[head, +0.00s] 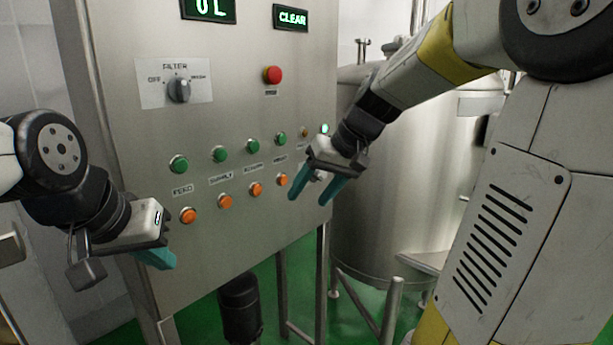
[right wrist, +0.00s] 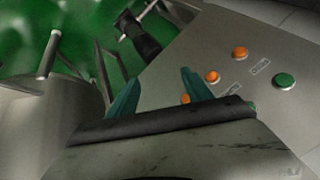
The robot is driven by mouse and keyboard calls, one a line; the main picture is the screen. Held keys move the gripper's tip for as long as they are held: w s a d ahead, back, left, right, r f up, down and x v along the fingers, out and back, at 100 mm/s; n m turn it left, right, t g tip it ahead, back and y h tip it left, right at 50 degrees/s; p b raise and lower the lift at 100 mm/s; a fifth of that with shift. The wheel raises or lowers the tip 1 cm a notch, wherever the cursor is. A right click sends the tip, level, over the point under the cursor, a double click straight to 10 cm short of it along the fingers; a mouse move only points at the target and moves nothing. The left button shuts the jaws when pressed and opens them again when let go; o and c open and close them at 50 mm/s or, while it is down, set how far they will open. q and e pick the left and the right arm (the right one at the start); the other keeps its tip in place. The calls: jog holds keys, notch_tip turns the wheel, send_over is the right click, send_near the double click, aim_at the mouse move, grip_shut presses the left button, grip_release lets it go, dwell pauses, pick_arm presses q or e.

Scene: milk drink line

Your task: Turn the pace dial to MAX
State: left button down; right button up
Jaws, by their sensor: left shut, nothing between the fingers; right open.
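No dial labelled as pace shows in either view. The one dial that I see is a grey knob (head: 179,90) on a plate marked FILTER, with OFF at its left and a word like WASH at its right. My right gripper (head: 311,196) is open and empty in front of the panel's right edge, near the rightmost orange button. Its teal fingers also show apart in the right wrist view (right wrist: 160,96). My left gripper (head: 155,259) is shut and empty, low at the panel's left edge, below the button rows.
The steel control panel (head: 130,135) carries a red button (head: 272,75), a row of green buttons (head: 220,154), a row of orange buttons (head: 225,201) and a lit CLEAR display (head: 291,17). A large steel tank (head: 400,220) stands right of it. The floor (head: 270,270) is green.

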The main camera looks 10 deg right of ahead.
jog(key=w+d+f+y, duration=0.2)
jog(key=w, duration=0.6)
jog(key=w+d+f+y, duration=0.1)
jog(key=w+d+y, duration=0.15)
jog(key=w, duration=0.45)
jog(key=t+y, duration=0.3)
jog(key=t, duration=0.1)
send_near(317, 176)
jog(key=w+f, duration=0.1)
jog(key=w, duration=0.1)
jog(key=shift+h, duration=0.25)
jog(key=x, duration=0.7)
jog(key=shift+w+a, duration=0.1)
jog(key=shift+w, duration=0.15)
grip_shut()
